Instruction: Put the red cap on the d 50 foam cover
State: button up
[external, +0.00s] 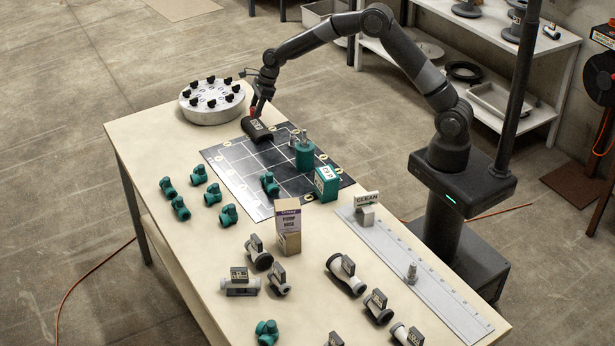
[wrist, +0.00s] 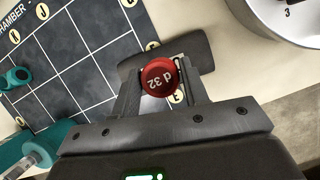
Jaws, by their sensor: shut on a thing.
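My gripper (external: 254,109) is shut on a red cap (wrist: 159,77). In the wrist view the cap's top faces the camera between the fingers, and its upside-down mark reads like "d 32". The black foam cover (external: 257,130) lies on the far left edge of the dark gridded mat, its pale label too small to read surely. The cover also shows as a dark body behind the cap in the wrist view (wrist: 198,50). The cap is directly over the cover; I cannot tell whether they touch. The cover's middle is hidden by the cap and fingers.
A round grey flange (external: 211,103) with black knobs stands left of the cover. Several teal fittings, a cardboard box (external: 288,228) and grey labelled parts lie nearer. Bare table lies between flange and mat.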

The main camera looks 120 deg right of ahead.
aim_at(253, 125)
jog(key=shift+f, duration=2)
jog(key=shift+f, duration=0.15)
jog(key=o, duration=0.9)
jog(key=shift+o, duration=0.2)
jog(key=v, duration=1.2)
jog(key=shift+r, duration=0.2)
